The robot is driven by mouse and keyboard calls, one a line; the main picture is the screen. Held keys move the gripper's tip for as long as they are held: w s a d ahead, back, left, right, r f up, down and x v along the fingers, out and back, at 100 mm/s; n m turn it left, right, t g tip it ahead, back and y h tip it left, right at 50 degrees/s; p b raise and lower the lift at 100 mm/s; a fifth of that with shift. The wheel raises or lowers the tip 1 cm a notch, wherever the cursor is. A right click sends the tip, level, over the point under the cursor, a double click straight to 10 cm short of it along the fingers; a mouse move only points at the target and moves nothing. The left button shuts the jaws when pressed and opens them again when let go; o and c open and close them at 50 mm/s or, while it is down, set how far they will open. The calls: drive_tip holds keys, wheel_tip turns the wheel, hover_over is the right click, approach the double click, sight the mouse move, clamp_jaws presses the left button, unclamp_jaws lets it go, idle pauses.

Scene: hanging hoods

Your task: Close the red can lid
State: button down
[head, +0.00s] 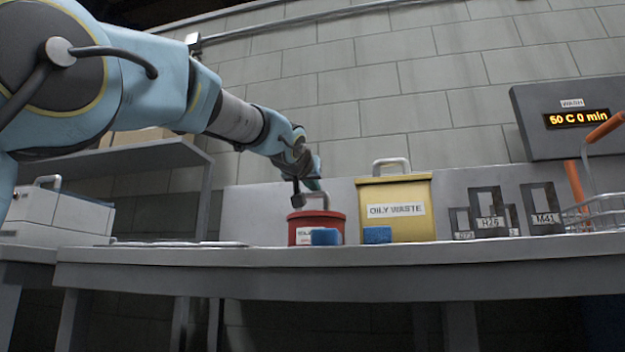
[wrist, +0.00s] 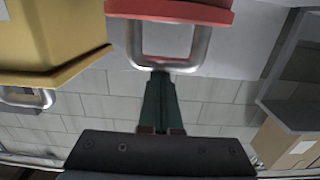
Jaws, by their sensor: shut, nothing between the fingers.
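The red can (head: 305,236) stands on the bench, with a white label on its front. Its red lid (head: 330,214) looks level on top in the head view; I cannot tell if it is fully seated. The lid (wrist: 185,10) is also at the top edge of the wrist view, with its grey loop handle (wrist: 200,45) pointing toward me. My gripper (head: 312,186) is just above the can in the head view. In the wrist view its green fingers (wrist: 159,76) are together and empty, with the tips at the handle's bar. I cannot tell whether they touch it.
The yellow oily waste can (head: 395,228) stands close to the right of the red can. Blue blocks (head: 326,236) sit in front of both cans. Grey holders (head: 490,222) and a wire basket (head: 590,215) are further right.

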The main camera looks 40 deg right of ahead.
wheel_tip(320, 180, up, 3)
drive_tip(key=shift+r+p, duration=0.1)
drive_tip(key=shift+p, duration=0.65)
drive_tip(key=shift+s+a, duration=0.1)
drive_tip(key=shift+a, duration=0.1)
drive_tip(key=s+a+f+b, duration=0.4)
drive_tip(key=a+b, duration=0.1)
drive_tip(key=a, duration=0.2)
drive_tip(key=shift+s+a+f, duration=0.15)
drive_tip(key=shift+s, duration=0.1)
